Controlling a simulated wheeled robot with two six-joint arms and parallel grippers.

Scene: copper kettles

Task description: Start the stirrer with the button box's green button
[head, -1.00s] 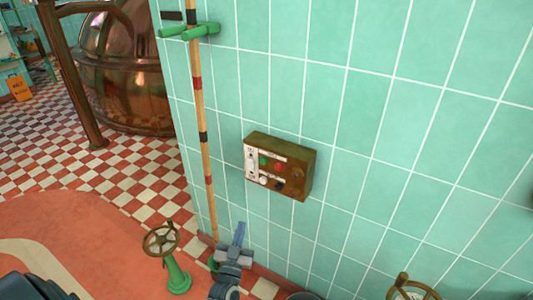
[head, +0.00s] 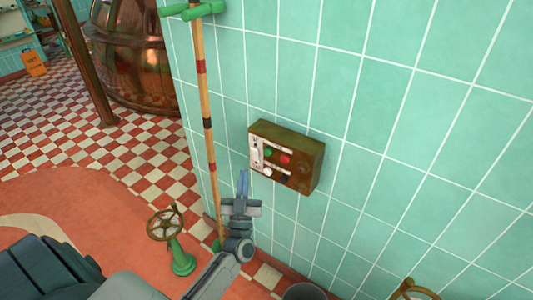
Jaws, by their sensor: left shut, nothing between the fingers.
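The button box (head: 307,166) is a brown box fixed to the green tiled wall, right of centre in the head view. Its front carries a green button (head: 267,152), a red button (head: 286,158), a white button (head: 267,171) and a dark one (head: 283,177). My left gripper (head: 242,175) is shut and empty, its blue-grey fingers pointing up. In the picture it is just left of and below the box, with a gap to the green button. My right gripper is not in view. The stirrer cannot be made out.
A banded wooden pole (head: 204,105) in a green bracket (head: 192,10) stands by the wall, left of the box. A brass handwheel on a green stand (head: 181,262) is at lower left. A copper kettle (head: 133,60) stands behind.

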